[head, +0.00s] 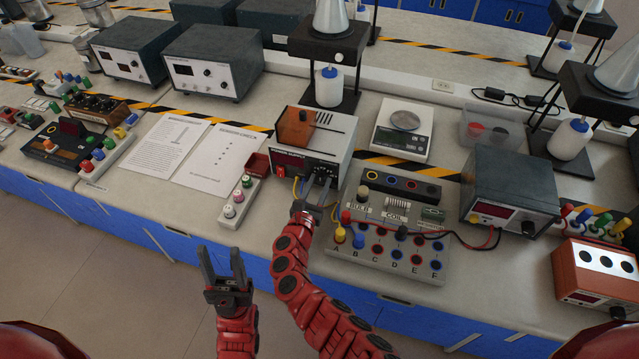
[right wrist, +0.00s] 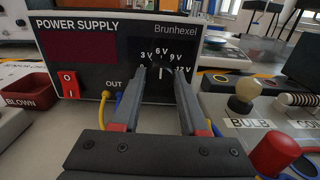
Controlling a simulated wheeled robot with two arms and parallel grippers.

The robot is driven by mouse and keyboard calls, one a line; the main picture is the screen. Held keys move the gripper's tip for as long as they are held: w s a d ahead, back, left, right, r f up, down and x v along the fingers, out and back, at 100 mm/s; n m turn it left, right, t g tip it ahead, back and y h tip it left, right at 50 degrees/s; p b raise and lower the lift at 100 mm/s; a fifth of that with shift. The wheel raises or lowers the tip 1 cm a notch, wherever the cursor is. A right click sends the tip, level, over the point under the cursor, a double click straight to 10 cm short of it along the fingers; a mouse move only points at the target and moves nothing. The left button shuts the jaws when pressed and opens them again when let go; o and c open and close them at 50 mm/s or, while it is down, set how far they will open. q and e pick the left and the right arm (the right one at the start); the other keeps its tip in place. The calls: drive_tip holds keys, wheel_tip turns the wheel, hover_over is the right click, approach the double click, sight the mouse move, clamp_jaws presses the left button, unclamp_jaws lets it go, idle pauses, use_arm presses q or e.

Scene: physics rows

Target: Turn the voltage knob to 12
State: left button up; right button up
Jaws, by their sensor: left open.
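The power supply (head: 312,145) stands on the bench, and its front panel (right wrist: 90,45) fills much of the right wrist view. The dark voltage knob (right wrist: 161,83) has a white mark pointing up, near 6V. In the head view, my right gripper (head: 318,192) is at the panel and hides the knob. My left gripper (head: 224,266) is open and empty before the bench.
Yellow and blue leads (right wrist: 118,100) leave the panel beside my fingers. A red switch (right wrist: 68,84) is at the panel's left. The circuit board (head: 385,258) with bulb, coil and plugs stands close at right. A red "BLOWN" tray (right wrist: 26,90) is at left.

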clamp_jaws()
drive_tip(key=shift+f+m+b, duration=0.25)
drive_tip(key=shift+m+b, duration=0.75)
drive_tip(key=shift+b, duration=0.1)
drive_tip(key=m+b, duration=1.2)
drive_tip(key=b, duration=0.3)
drive_tip(key=shift+d, duration=0.1)
drive_tip(key=shift+r+m+b, duration=0.2)
drive_tip(key=shift+m+b, duration=0.9)
